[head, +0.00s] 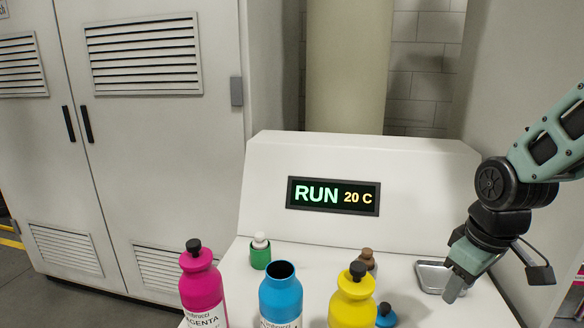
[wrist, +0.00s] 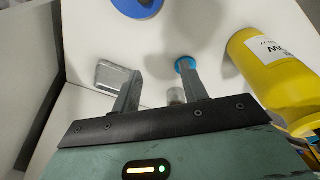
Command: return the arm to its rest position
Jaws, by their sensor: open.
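My gripper (head: 453,292) hangs at the right of the white machine's worktop in the head view, fingers pointing down near a shallow metal tray (head: 428,276). In the wrist view, its two fingers (wrist: 160,82) are spread apart. A small grey cylinder (wrist: 175,96) shows between them there; it looks to lie beyond the fingertips, and I cannot tell what it is. The tray (wrist: 104,75) appears beside the left finger. A blue cap (wrist: 185,64) appears by the right finger's tip; I cannot tell if they touch.
Magenta (head: 203,288), uncapped blue (head: 281,298) and yellow (head: 352,300) bottles stand at the front. Behind them are a green, white-topped bottle (head: 260,252) and a brown-topped one (head: 367,259). The display (head: 333,196) reads RUN 20 C. A grey cabinet (head: 150,130) stands left.

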